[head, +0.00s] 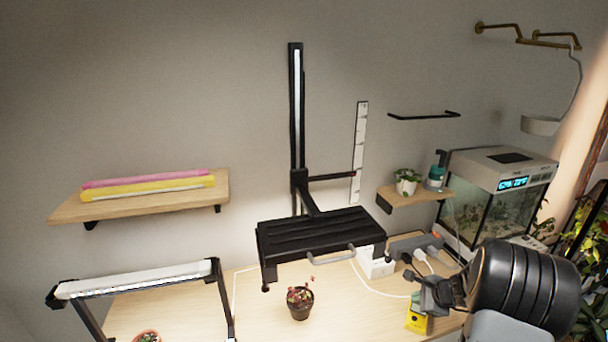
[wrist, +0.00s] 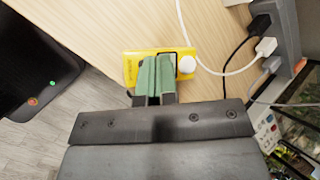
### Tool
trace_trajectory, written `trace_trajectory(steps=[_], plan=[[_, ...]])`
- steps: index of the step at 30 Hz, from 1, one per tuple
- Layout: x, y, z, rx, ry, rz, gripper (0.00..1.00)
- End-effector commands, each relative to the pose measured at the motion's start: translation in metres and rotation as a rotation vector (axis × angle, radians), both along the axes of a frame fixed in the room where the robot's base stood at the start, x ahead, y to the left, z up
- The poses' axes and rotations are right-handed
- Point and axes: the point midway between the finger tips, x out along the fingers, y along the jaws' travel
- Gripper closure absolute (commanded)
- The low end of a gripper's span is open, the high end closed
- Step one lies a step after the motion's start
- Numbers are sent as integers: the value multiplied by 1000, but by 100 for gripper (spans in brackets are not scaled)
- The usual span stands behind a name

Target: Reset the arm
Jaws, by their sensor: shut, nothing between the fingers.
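My arm comes in from the right in the head view. My gripper (head: 424,298) hangs over the right front part of the wooden table (head: 265,318). In the wrist view my gripper (wrist: 156,62) shows two green finger pads close together, with nothing between them. A yellow object with a white round knob (wrist: 186,64) lies beyond the fingertips, partly hidden by them. The same yellow object (head: 416,321) shows below my gripper in the head view. I cannot tell whether the fingers touch it.
A potted plant (head: 300,303) stands under a black shelf on a wall post (head: 297,110). A power strip (head: 415,246) with plugs and white cables lies behind my gripper. A glass tank (head: 492,205) stands at the right. A white-topped lamp frame (head: 140,280) stands at the left.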

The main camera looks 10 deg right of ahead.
Motion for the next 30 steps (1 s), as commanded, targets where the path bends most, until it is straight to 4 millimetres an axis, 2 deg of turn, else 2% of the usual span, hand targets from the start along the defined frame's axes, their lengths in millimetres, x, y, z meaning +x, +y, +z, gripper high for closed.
trace_trajectory(steps=[2, 5, 12, 18, 24, 30], plan=[[-16, 12, -10, -17, 39, 105, 100], [-39, 31, -2, -82, 72, 304, 100], [-93, 107, 57, -357, 108, 933, 100], [-139, 155, 107, -653, 112, 1380, 100], [-166, 185, 143, -899, 60, 1595, 100], [-173, 210, 168, -1028, -49, 1645, 100]])
